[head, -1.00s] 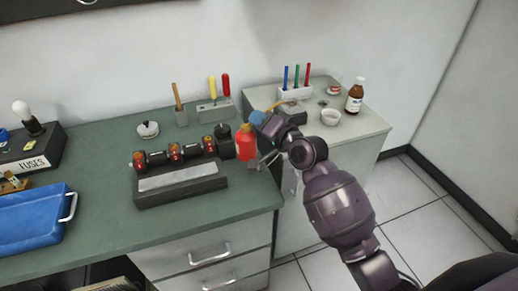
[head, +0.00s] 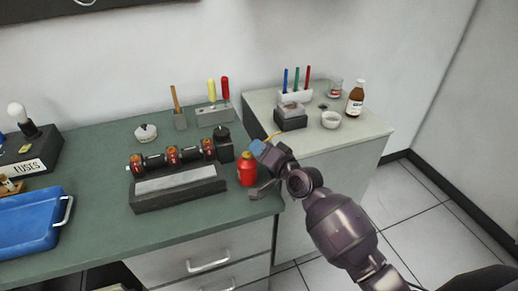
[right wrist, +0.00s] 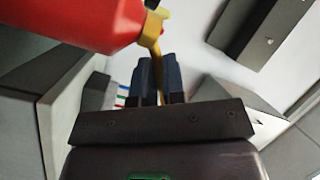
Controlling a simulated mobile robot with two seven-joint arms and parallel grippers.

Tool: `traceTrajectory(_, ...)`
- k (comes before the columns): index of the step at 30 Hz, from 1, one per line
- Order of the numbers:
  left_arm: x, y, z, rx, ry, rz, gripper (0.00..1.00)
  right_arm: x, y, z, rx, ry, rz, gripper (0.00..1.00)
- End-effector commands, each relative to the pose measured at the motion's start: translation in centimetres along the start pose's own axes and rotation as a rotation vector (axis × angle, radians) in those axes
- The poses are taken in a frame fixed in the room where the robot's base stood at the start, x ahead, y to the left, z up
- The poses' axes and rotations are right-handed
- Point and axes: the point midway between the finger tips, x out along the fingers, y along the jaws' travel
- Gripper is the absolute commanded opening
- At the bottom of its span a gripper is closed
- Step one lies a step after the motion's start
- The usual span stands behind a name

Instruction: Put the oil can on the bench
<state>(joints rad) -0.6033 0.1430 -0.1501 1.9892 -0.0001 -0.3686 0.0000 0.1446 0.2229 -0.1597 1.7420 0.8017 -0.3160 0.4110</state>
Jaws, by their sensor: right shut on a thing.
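The oil can (head: 247,172) is red with a yellow spout (head: 272,136). It stands about upright at the right end of the green bench (head: 105,215), low over the top or touching it; I cannot tell which. My right gripper (head: 260,150) is at the can's right side, with its arm coming in from the right. In the right wrist view the red can body (right wrist: 70,22) fills the upper left, and the right gripper's dark fingers (right wrist: 158,82) are shut on the yellow spout part. My left gripper is out of view.
A dark block with a pale strip (head: 180,180) and a row of dark and orange parts (head: 172,155) stand left of the can. The grey cabinet (head: 350,135) carries a brown bottle (head: 355,98) and a white bowl (head: 331,119).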

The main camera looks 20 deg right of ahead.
Motion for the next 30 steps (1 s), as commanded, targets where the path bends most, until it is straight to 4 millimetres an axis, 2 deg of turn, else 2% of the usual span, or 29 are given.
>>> traceTrajectory(4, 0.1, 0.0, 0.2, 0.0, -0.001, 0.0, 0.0, 0.0, 0.2, 0.1, 0.0, 0.001, -0.001, 0.0)
traceTrajectory(5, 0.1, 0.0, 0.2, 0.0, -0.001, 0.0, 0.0, 0.0, 0.2, 0.1, 0.0, 0.0, 0.0, 0.13)
traceTrajectory(9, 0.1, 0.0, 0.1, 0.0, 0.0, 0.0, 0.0, 0.0, 0.1, 0.1, 0.0, 0.0, 0.0, 0.35)
traceTrajectory(20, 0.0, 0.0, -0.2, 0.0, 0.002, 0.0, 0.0, 0.0, -0.2, -0.1, 0.0, 0.0, -0.001, 0.36)
traceTrajectory(26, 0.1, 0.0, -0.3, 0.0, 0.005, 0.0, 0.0, -2.7, 0.1, 0.0, -0.001, 0.0, 0.001, 0.36)
traceTrajectory(30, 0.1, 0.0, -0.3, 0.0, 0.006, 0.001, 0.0, -5.5, 0.1, 0.0, -0.002, 0.0, 0.001, 0.36)
